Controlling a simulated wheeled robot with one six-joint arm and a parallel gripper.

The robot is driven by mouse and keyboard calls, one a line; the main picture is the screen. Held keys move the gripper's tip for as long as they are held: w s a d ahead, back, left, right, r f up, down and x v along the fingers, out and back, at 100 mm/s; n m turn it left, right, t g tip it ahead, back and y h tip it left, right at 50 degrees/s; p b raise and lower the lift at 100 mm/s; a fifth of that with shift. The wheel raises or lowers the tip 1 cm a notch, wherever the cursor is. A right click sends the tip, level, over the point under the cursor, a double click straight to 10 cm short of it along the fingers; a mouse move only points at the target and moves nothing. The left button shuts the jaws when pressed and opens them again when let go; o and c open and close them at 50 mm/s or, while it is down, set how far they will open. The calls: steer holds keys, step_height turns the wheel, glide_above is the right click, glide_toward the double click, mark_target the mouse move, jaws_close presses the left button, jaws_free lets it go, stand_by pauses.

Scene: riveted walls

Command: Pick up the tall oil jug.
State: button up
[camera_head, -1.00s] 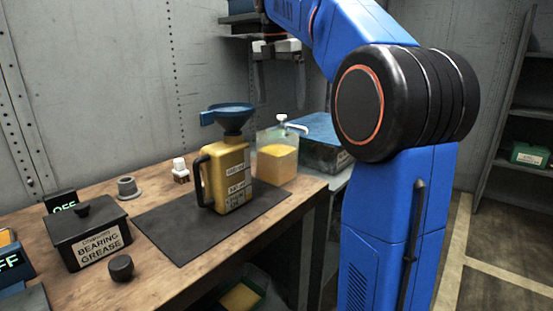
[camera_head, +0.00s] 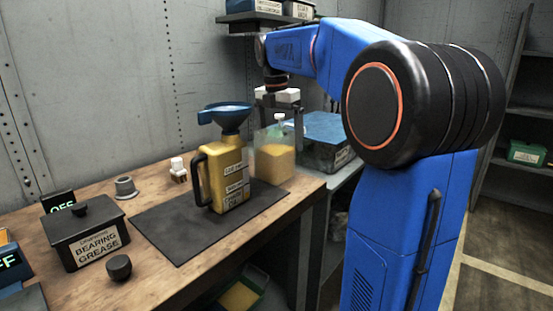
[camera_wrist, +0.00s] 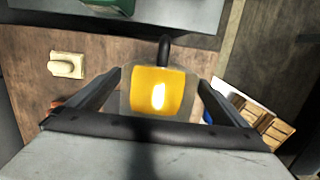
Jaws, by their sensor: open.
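A tall yellow jug (camera_head: 229,182) with a black handle and printed labels stands upright on a dark mat (camera_head: 165,232). A blue funnel (camera_head: 230,117) sits on its top. Just behind it, to the right, stands a clear container (camera_head: 274,163) partly filled with yellow liquid. My gripper (camera_head: 280,113) hangs above and behind the clear container in the head view, its fingertips hard to make out. In the wrist view the fingers are open and apart, and a see-through vessel with yellow contents (camera_wrist: 158,92) shows between them. I cannot tell whether they touch it.
A black bearing grease box (camera_head: 88,238), a dark knob-like piece (camera_head: 119,267), a grey flanged part (camera_head: 126,188) and a small white-topped item (camera_head: 178,170) stand on the wooden bench. A blue-lidded case (camera_head: 325,140) is at the right. A shelf (camera_head: 262,18) is above.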

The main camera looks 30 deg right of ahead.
steer(key=shift+w+d+f, duration=0.15)
steer(key=shift+f, duration=1.6)
steer(key=c, duration=1.6)
steer(key=shift+r, duration=0.3)
steer(key=shift+r, duration=4.6)
